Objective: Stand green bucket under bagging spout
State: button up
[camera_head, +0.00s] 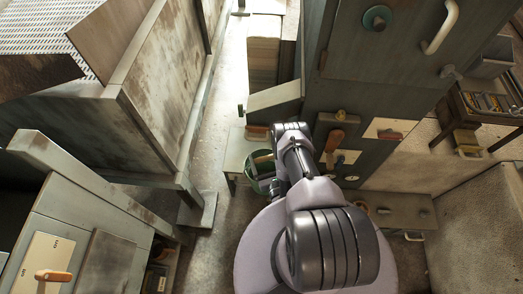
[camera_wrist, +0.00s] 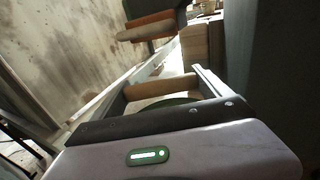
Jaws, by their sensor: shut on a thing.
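The green bucket (camera_head: 262,184) shows in the head view just left of my forearm, which hides part of it. In the wrist view only a dark green curve of the bucket (camera_wrist: 178,101) shows beyond my gripper body. My gripper (camera_wrist: 162,87) is shut on the bucket's tan handle grip, which lies across between the two fingers. A grey sloping spout (camera_head: 273,99) juts from the tall machine, with a brown lip above and left of the bucket. In the wrist view the spout's orange-brown lip (camera_wrist: 147,27) is ahead and above the gripper. The bucket's base is hidden.
A low pale stand (camera_head: 237,151) is beneath the spout, beside the bucket. Tall machine cabinet (camera_head: 355,75) stands close on the right; a large worn bin (camera_head: 150,110) stands on the left. A narrow strip of floor (camera_head: 215,125) between them is clear. Stacked tan sacks or blocks (camera_head: 263,50) stand behind.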

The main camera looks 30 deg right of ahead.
jog(key=b+x, duration=0.2)
jog(key=b, duration=0.1)
jog(key=f+b+x, duration=0.1)
jog(key=b+x, duration=0.2)
jog(key=b, duration=0.1)
jog(key=b+x, duration=0.3)
jog(key=shift+s+d+f+b, duration=0.1)
jog(key=shift+d+f+b, duration=0.1)
jog(key=shift+b, duration=0.15)
jog(key=w+d+f+b, duration=0.2)
jog(key=w+f+b, duration=0.1)
jog(key=w+b, duration=0.3)
jog(key=shift+x, duration=0.85)
jog(key=shift+f, duration=0.2)
jog(key=o, duration=1.9)
jog(key=shift+r, duration=0.1)
